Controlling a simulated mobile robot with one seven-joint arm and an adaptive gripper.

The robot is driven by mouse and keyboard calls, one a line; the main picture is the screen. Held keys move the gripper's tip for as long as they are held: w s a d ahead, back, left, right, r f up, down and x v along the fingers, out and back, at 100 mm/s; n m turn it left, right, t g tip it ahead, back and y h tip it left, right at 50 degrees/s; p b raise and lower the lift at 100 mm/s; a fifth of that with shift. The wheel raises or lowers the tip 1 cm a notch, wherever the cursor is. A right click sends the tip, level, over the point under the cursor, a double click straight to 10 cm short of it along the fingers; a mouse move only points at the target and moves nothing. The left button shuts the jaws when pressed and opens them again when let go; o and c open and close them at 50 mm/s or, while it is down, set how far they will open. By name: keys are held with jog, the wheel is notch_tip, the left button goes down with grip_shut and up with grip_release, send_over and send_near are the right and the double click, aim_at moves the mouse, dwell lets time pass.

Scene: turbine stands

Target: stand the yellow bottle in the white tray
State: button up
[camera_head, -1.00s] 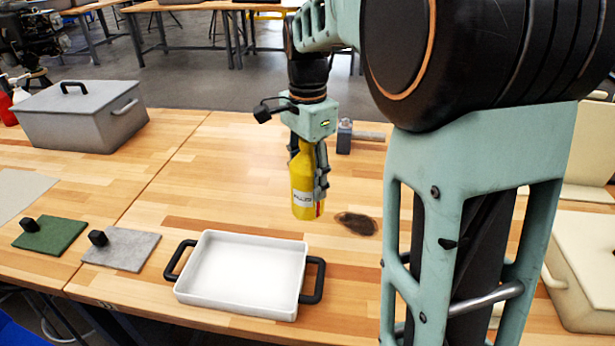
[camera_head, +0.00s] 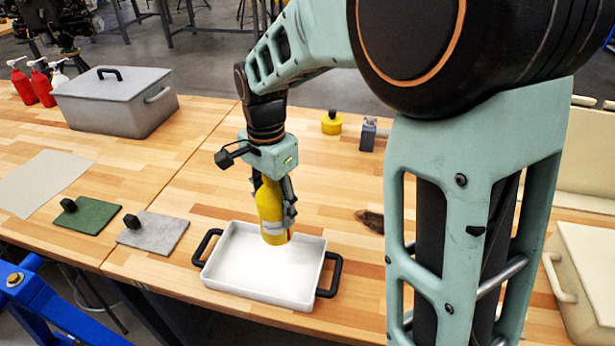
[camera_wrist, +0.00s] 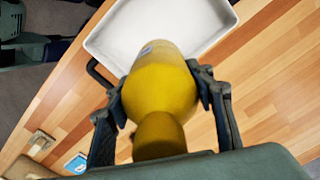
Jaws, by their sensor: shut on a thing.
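The yellow bottle (camera_head: 269,208) is upright in the head view, with a pale label near its lower part. My gripper (camera_head: 275,195) is shut on its upper body from above. In the wrist view the bottle (camera_wrist: 162,88) sits between the two dark fingers (camera_wrist: 165,95). The white tray (camera_head: 232,281) is on the wooden table and is empty, with black handles at both ends. The bottle's base shows in front of the tray's far right part; it looks above the tray floor, but I cannot tell the exact gap.
A grey lidded box (camera_head: 115,100) and red pump bottles (camera_head: 42,86) stand at the back left. Green (camera_head: 87,215) and grey (camera_head: 153,232) pads with black knobs lie left of the tray. A yellow knobbed weight (camera_head: 331,123) and a hammer-like tool (camera_head: 368,133) are behind. A dark stain (camera_head: 370,220) is to the right.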

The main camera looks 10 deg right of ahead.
jog(key=shift+n, duration=0.5)
jog(key=a+f+b, duration=0.1)
jog(key=f, duration=0.2)
jog(key=s+a+f+b, duration=0.1)
jog(key=f+b, duration=0.1)
jog(key=f, duration=0.1)
jog(key=a+f+b, duration=0.1)
jog(key=f+b, duration=0.1)
jog(key=f, duration=0.1)
jog(key=shift+s+a, duration=0.1)
jog(key=shift+s, duration=0.3)
jog(key=shift+f+b, duration=0.4)
jog(key=shift+b, duration=0.15)
jog(key=o, duration=1.8)
jog(key=shift+o, duration=0.7)
jog(key=shift+r, duration=0.1)
notch_tip(320, 180, up, 7)
jog(key=p, duration=0.5)
